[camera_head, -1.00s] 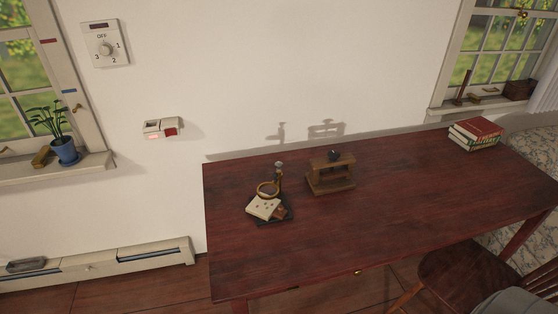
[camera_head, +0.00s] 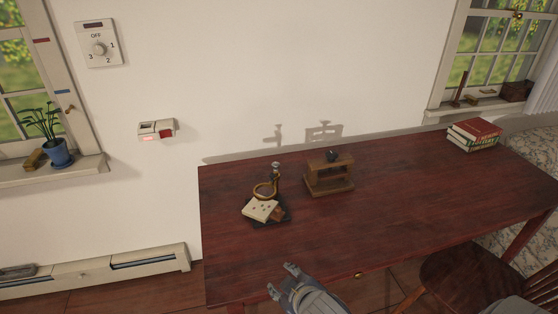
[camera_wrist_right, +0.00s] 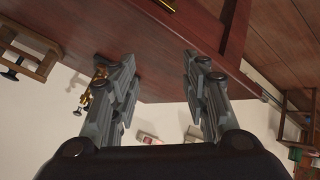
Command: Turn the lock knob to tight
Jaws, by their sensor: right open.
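I cannot tell for sure which part is the lock knob, and no "tight" mark is readable. A brass magnifier stand (camera_head: 265,188) with a ring and an upright post topped by a small knob (camera_head: 275,165) stands on the desk (camera_head: 400,210). To its right is a small wooden frame (camera_head: 330,187) with a dark knob (camera_head: 333,155) on top. Both also show at the left of the wrist view, the brass stand (camera_wrist_right: 99,76) partly behind a finger. My right gripper (camera_head: 283,279) is open and empty at the desk's front edge, apart from both. My left gripper is out of view.
Cards (camera_head: 261,210) lie by the stand's foot. Books (camera_head: 474,134) sit at the desk's far right. A dial (camera_head: 99,49) and a red-lit switch box (camera_head: 157,130) are on the wall. A chair (camera_head: 465,275) stands at front right. The desk's middle is clear.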

